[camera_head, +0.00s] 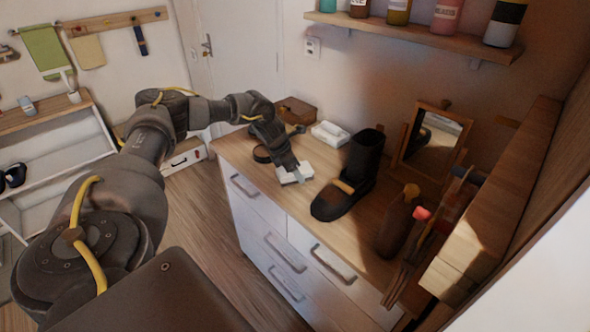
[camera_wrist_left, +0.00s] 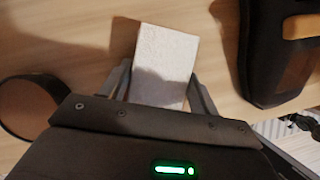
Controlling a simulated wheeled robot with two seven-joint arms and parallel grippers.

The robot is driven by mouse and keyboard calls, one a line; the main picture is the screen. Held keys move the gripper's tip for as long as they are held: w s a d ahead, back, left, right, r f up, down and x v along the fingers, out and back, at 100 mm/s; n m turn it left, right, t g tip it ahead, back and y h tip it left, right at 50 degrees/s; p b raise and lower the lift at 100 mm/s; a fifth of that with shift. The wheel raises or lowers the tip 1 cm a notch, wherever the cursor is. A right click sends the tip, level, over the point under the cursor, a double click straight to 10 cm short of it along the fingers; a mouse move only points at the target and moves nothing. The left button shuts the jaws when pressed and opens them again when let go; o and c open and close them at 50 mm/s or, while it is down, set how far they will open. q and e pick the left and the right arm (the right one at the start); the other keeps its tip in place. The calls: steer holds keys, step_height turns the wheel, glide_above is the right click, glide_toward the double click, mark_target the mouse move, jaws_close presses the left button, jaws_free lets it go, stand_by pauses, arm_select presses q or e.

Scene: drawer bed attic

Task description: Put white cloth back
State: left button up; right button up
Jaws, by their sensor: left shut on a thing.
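A white folded cloth (camera_head: 295,173) is at my left gripper (camera_head: 287,172), above or on the wooden top of the white dresser. The left wrist view shows the cloth (camera_wrist_left: 165,62) as a flat white rectangle between the two fingers of the left gripper (camera_wrist_left: 160,85), which is shut on it. I cannot tell whether the cloth touches the dresser top. Another white folded item (camera_head: 330,133) lies farther back on the dresser, near the wall. My right gripper is not in view.
A dark boot (camera_head: 352,180) with a tan patch stands right of the cloth. A round dark tin (camera_head: 262,154) is left of it, and a brown box (camera_head: 296,111) is behind. A framed mirror (camera_head: 434,139), bottles and wooden boxes crowd the right. The dresser top (camera_head: 272,181) has bare wood at its front left.

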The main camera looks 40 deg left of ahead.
arm_select(q)
steer(key=o, duration=0.9)
steer(key=shift+f, duration=0.1)
steer(key=shift+r, duration=0.3)
steer(key=b+v, duration=0.1)
steer(key=v, duration=1)
steer(key=shift+s+a+r, duration=0.1)
steer(key=shift+s+r, duration=0.1)
steer(key=shift+r, duration=0.1)
